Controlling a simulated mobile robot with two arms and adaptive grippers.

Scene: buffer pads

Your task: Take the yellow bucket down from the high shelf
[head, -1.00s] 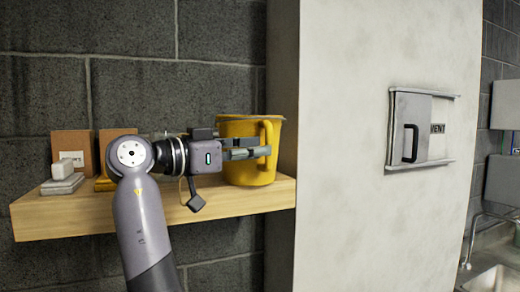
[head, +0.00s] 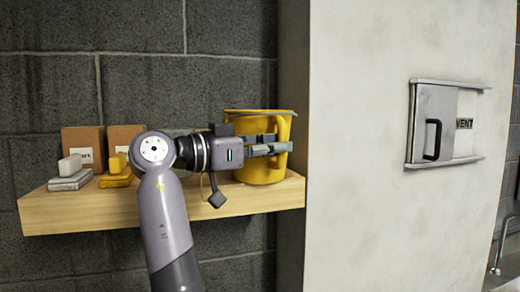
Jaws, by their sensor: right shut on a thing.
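The yellow bucket (head: 260,172) stands upright at the right end of the wooden shelf (head: 90,211), near the pale wall. Its handle faces right and toward me. My right gripper (head: 280,146) reaches across from the left, and its grey fingers are shut on the bucket at its handle side. The gripper hides part of the bucket's front. The bucket's base looks to be at the shelf top; I cannot tell whether it is touching. My left gripper is not in view.
Two cardboard boxes (head: 82,146) stand on the shelf's left half, with a white-grey pad (head: 70,178) and a yellow pad (head: 116,178) in front. A pale wall (head: 355,130) with a vent panel (head: 432,125) rises close on the right. A sink area shows at the lower right.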

